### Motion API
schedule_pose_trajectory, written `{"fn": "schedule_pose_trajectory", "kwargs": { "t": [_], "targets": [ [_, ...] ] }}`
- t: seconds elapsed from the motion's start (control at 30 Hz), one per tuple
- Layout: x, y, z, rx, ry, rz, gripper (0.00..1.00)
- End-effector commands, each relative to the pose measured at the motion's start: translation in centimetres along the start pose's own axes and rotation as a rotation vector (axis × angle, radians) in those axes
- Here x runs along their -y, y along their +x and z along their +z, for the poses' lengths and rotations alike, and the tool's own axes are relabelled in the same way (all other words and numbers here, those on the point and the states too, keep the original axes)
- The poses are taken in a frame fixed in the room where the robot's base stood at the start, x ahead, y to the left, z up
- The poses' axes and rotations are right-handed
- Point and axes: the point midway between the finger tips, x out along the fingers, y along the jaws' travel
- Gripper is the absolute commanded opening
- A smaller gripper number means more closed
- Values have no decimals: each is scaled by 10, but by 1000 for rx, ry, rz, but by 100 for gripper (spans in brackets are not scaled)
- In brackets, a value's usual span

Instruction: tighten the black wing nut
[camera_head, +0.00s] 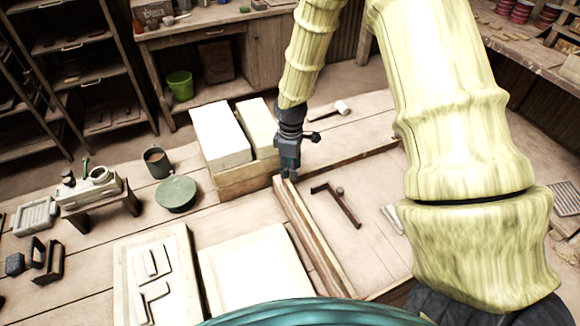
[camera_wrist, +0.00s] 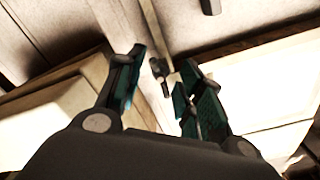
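My gripper (camera_head: 289,178) points down at the far end of a long wooden rail, beside two pale blocks. In the wrist view its two teal-lined fingers (camera_wrist: 163,62) are apart. A small dark piece (camera_wrist: 159,67) shows in the gap between the fingertips, with a pale stub beside it; it looks like the black wing nut, but its wings are not clear. I see a gap between it and the left finger; whether the right finger touches it I cannot tell. In the head view the wing nut is hidden or too small to make out.
The wooden rail (camera_head: 311,240) runs toward me. An L-shaped dark bar (camera_head: 337,203) lies to its right, and a mallet (camera_head: 329,112) lies behind. Tall pale blocks (camera_head: 220,133) stand close left of my gripper. A green round lid (camera_head: 176,193) and mug (camera_head: 157,161) are farther left.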

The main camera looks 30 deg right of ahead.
Motion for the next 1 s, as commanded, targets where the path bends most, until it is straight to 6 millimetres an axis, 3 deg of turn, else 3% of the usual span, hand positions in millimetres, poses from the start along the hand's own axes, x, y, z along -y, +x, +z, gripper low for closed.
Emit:
{"fn": "schedule_pose_trajectory", "kwargs": {
  "t": [0.17,0.7,1.0],
  "targets": [
    [-1,-13,-1,-2,0,1,38],
    [-1,-91,0,-3,0,2,38],
    [-1,-116,0,-1,1,0,38]
  ]
}}
